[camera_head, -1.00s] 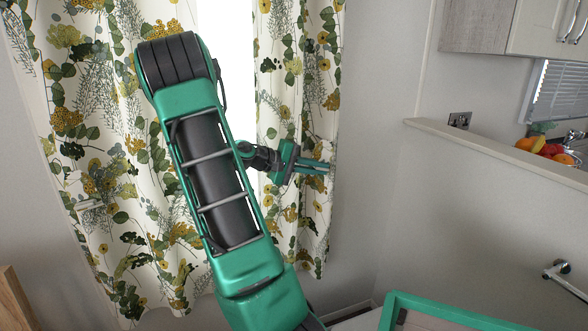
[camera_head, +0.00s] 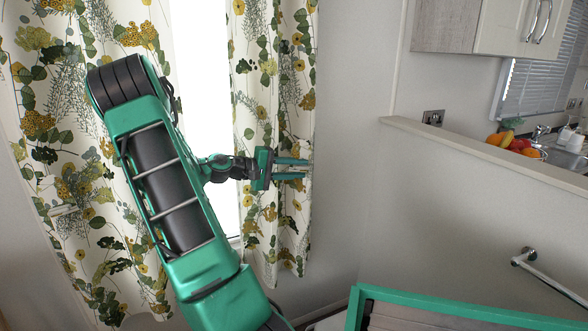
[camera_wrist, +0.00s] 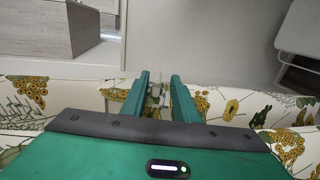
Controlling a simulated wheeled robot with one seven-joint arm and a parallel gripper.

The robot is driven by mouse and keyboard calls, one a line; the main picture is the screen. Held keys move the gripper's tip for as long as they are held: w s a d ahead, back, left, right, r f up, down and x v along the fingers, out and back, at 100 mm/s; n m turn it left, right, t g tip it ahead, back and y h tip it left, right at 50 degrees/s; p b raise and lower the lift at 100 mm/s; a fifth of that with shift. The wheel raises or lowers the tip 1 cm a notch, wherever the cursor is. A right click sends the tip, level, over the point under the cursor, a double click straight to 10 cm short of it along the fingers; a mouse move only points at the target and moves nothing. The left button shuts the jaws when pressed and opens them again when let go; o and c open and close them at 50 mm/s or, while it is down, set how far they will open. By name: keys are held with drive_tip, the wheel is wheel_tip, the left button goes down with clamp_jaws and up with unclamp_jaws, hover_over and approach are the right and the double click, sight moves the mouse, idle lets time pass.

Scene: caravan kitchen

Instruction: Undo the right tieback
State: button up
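The right curtain (camera_head: 275,110), white with green and yellow leaves, hangs at the right side of the bright window. My gripper (camera_head: 304,168) reaches across it from the left at mid height. Its two fingers are apart in both views. In the wrist view my gripper (camera_wrist: 158,80) has a small pale piece, seemingly the right tieback (camera_wrist: 155,92), in the gap between the fingers. I cannot tell whether the fingers touch it. In the head view the tieback is mostly hidden by the fingers.
The left curtain (camera_head: 75,130) has a pale tieback (camera_head: 63,210) at its lower left. A half wall with a ledge (camera_head: 450,140) stands at right, with a fruit bowl (camera_head: 516,146) behind it and a rail (camera_head: 548,275) on its face. Bare wall (camera_head: 345,180) lies right of the curtain.

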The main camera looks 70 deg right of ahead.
drive_tip(key=shift+s+r, duration=0.1)
drive_tip(key=shift+s, duration=0.05)
drive_tip(key=v, duration=1.1)
drive_tip(key=shift+d, duration=0.1)
idle(0.4)
drive_tip(key=a+f+t+y, duration=0.4)
drive_tip(key=a+f+t, duration=0.1)
drive_tip(key=a+f, duration=0.15)
drive_tip(key=s+a+n+t+y, duration=0.1)
drive_tip(key=a+t+y, duration=0.2)
drive_tip(key=a, duration=1.2)
drive_tip(key=s+a+f+n+t+y, duration=0.1)
drive_tip(key=a+n+t+y, duration=0.1)
drive_tip(key=a, duration=1.4)
drive_tip(key=shift+t+y, duration=0.9)
drive_tip(key=shift+y, duration=0.1)
drive_tip(key=shift+d+f, duration=0.1)
